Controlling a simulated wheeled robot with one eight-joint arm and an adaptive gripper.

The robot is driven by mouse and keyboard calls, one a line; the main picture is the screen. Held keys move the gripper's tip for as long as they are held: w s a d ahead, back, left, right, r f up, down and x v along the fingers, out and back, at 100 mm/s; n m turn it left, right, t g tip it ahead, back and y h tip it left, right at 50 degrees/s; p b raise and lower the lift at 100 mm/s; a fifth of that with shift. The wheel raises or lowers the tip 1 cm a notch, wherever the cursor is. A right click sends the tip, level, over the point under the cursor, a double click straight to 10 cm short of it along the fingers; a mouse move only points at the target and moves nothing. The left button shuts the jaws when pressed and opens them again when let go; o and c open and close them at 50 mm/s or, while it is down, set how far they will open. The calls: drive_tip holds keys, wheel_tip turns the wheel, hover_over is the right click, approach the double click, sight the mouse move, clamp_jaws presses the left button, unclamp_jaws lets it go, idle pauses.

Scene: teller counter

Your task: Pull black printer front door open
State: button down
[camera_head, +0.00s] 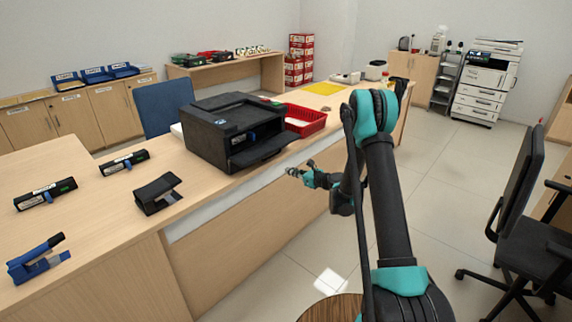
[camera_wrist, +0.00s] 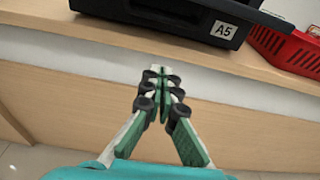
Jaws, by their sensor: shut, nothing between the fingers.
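The black printer (camera_head: 215,138) stands on the wooden counter, left of centre in the head view. Its front door (camera_head: 262,151) is swung down and sticks out toward the counter's front edge, with a dark opening and a blue part (camera_head: 238,138) visible behind it. In the wrist view, the printer's lower front (camera_wrist: 185,17) shows at the top with a white A5 label (camera_wrist: 224,30). My gripper (camera_head: 289,172) is shut and empty, in front of the counter edge and apart from the door. Its closed fingers also show in the wrist view (camera_wrist: 161,72).
A red basket (camera_head: 304,121) stands right of the printer. A black hole punch (camera_head: 157,193), two black labelled items (camera_head: 124,163) and a blue stapler-like tool (camera_head: 38,262) lie to the left. The floor (camera_head: 450,200) right of my arm is clear up to a black chair (camera_head: 522,215).

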sight(268, 151)
drive_tip(key=x, duration=1)
drive_tip(key=shift+a, duration=0.2)
drive_tip(key=r, duration=0.4)
drive_tip(key=shift+s+d, duration=0.3)
drive_tip(key=shift+d, duration=0.05)
drive_tip(key=shift+s+d+r, duration=0.1)
drive_tip(key=shift+d+r, duration=0.1)
drive_tip(key=shift+r, duration=0.25)
drive_tip(key=shift+s+d+r, duration=0.1)
drive_tip(key=shift+d+r, duration=0.1)
drive_tip(key=shift+r, duration=0.25)
drive_tip(key=shift+f, duration=0.1)
